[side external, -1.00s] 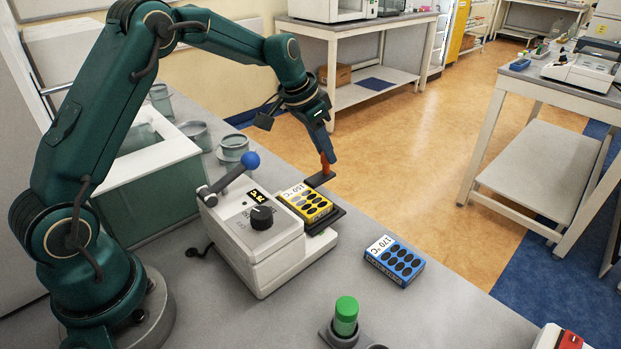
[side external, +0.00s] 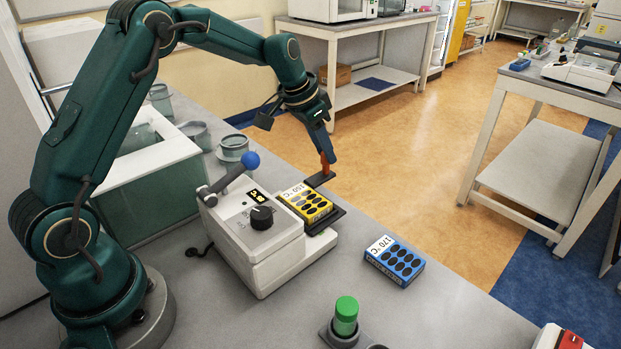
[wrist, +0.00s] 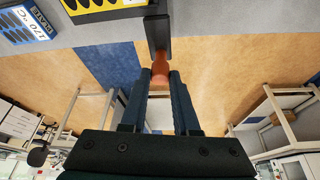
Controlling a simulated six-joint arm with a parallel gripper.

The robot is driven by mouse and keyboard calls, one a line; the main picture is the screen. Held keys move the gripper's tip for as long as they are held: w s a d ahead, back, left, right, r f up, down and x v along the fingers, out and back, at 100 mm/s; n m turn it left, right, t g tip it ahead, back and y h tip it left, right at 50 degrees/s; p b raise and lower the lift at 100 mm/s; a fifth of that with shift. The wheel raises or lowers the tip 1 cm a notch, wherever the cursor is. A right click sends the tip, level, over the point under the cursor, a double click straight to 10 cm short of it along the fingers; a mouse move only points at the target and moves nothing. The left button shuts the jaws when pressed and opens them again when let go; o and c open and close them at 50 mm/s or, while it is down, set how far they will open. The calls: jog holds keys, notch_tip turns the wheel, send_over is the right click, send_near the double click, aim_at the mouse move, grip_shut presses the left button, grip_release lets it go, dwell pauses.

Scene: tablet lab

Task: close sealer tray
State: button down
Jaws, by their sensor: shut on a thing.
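The white sealer (side external: 262,240) stands on the bench with a lever ending in a blue ball (side external: 252,160), a black knob and a small display. Its dark tray (side external: 337,216) sticks out at the right side and carries a yellow block labelled 150 °C (side external: 306,203). My gripper (side external: 326,158) is at the far side of the tray, its jaws shut on the orange-red tray handle (side external: 327,170). In the wrist view the handle (wrist: 160,66) sits between the fingertips, with the dark tray arm beyond it. The yellow block (wrist: 105,8) shows at the top edge.
A blue 170 °C block (side external: 395,260) lies on the bench right of the sealer. A green-capped tube (side external: 346,317) stands in a dark holder near the front. Jars (side external: 234,149) and a white-rimmed bath stand behind the sealer. The bench between sealer and blue block is clear.

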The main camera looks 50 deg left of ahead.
jog(key=shift+r, duration=0.1)
jog(key=s, duration=1)
jog(key=shift+s, duration=0.75)
jog(key=c, duration=0.7)
grip_release()
jog(key=shift+o, duration=0.2)
jog(key=v, duration=0.5)
